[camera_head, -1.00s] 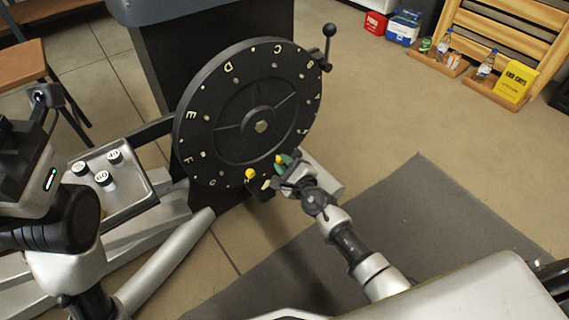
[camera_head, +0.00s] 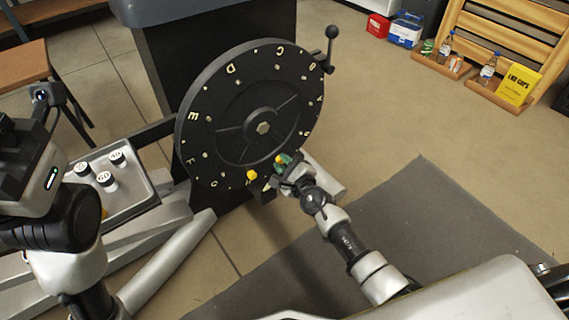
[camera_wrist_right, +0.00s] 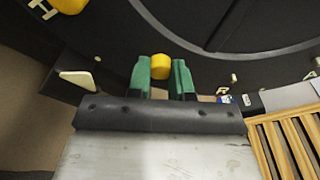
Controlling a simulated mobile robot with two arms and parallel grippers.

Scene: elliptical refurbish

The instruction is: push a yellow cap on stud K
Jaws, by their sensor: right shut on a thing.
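The black wheel (camera_head: 215,120) stands upright with studs and pale letters around its rim. I cannot make out a letter K. My right gripper (camera_head: 283,160) is at the wheel's lower edge. Its green fingertips are shut on a yellow cap (camera_wrist_right: 160,66), held in front of the black face in the right wrist view. Whether the cap touches a stud is hidden. Another yellow cap (camera_head: 251,175) sits on the wheel's rim to the left, near the letter H in the right wrist view (camera_wrist_right: 70,4). My left arm's dark end (camera_head: 45,130) is at the left; its fingers are not clear.
A metal tray (camera_head: 150,196) with white numbered knobs (camera_head: 107,179) lies left of the wheel. A handle (camera_head: 331,45) sticks out at the wheel's upper right. A wooden rack (camera_head: 500,35) with bottles and a yellow box (camera_head: 518,84) stands far right. Floor between is clear.

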